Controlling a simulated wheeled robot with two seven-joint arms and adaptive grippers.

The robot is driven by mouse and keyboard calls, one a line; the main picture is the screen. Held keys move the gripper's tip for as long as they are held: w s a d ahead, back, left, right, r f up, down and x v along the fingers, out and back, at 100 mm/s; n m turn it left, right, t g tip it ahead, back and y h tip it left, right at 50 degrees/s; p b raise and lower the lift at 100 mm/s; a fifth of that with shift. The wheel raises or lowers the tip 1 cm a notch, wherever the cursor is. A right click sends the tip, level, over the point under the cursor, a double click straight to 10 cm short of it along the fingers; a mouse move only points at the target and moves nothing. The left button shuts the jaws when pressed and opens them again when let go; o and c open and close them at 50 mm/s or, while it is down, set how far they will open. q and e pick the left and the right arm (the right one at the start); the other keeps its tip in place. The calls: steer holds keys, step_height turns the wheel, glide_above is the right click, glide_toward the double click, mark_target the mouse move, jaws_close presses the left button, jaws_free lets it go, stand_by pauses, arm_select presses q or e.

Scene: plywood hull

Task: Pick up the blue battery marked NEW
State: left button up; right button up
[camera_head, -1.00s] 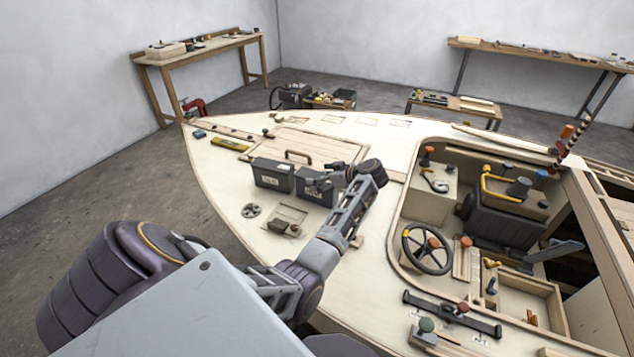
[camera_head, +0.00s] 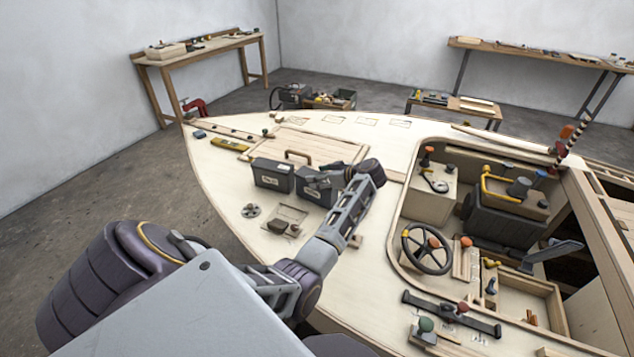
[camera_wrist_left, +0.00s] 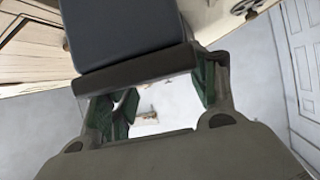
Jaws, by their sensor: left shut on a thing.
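Two dark blue-grey box batteries stand side by side on the pale plywood deck in the head view. The left battery (camera_head: 272,176) has a small pale label that is too small to read. The right battery (camera_head: 308,191) is partly hidden by my left gripper (camera_head: 322,180), which is shut on its top. I cannot read which one is marked NEW. In the left wrist view the gripper (camera_wrist_left: 160,95) shows its green pads, and a dark blue-grey box face (camera_wrist_left: 120,28) fills the top. My right gripper is not in view.
A wooden hatch with a handle (camera_head: 297,155) lies behind the batteries. A round vent (camera_head: 251,210) and a recess with small dark things (camera_head: 285,221) are in front. A yellow level (camera_head: 230,144) lies to the left. The cockpit with a steering wheel (camera_head: 427,248) is to the right.

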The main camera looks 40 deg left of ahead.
arm_select(q)
steer(key=shift+s+f, duration=0.1)
steer(key=shift+f, duration=0.1)
jaws_close()
steer(key=shift+r, duration=0.3)
step_height(320, 180, up, 8)
steer(key=shift+r, duration=0.85)
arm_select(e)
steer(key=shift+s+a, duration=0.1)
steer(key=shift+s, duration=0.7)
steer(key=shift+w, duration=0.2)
